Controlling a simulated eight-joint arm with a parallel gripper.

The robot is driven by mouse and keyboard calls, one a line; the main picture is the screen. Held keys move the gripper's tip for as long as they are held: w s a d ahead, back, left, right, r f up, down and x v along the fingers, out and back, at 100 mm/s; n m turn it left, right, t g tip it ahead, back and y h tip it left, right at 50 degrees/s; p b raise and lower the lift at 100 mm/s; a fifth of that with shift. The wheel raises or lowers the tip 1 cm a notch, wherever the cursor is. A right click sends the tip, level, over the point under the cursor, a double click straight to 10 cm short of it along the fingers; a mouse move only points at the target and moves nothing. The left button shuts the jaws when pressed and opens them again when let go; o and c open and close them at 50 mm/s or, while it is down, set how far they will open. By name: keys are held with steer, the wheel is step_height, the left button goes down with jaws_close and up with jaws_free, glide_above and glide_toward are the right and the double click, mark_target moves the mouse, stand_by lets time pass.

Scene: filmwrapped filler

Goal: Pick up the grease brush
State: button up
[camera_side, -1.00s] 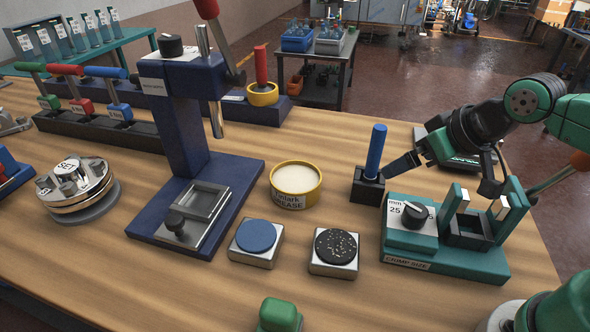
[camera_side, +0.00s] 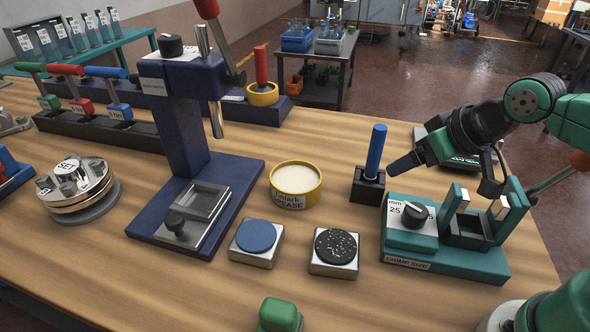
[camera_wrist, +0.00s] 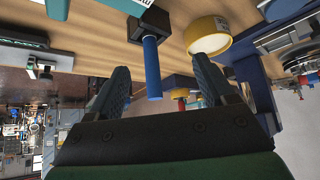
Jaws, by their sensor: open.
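The grease brush appears to be the blue-handled tool (camera_side: 376,150) standing upright in a small black holder (camera_side: 367,187), right of the grease tin (camera_side: 296,184). Its lower end is hidden in the holder. In the wrist view, its blue handle (camera_wrist: 152,68) shows between my two fingers in the picture, with the holder (camera_wrist: 149,25) above. My gripper (camera_wrist: 161,65) is open and empty. In the side view my gripper (camera_side: 392,168) is just right of the handle, pointing left and down at it; a gap shows between them.
A green crimp fixture (camera_side: 440,262) with upright posts stands close below my gripper. A dark blue press (camera_side: 180,130) stands left of the tin. Two square pads, blue-topped (camera_side: 256,236) and black-topped (camera_side: 335,247), sit in front. Bare wood lies between them and the holder.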

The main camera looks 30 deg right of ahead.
mark_target(374, 144)
steer(key=w+g, duration=0.1)
steer(key=w, duration=0.1)
steer(key=w+d+r+n+g, duration=0.1)
steer(key=w, duration=0.2)
steer(key=w+d+n+g, duration=0.1)
steer(key=w, duration=0.1)
steer(key=shift+w+r+g+y, duration=0.25)
steer(key=shift+g+y, duration=0.05)
steer(key=shift+w+d+f, duration=0.15)
steer(key=shift+w+f, duration=0.05)
steer(key=shift+w, duration=0.35)
steer(key=shift+x, duration=2.85)
steer(key=shift+s, duration=0.15)
jaws_close()
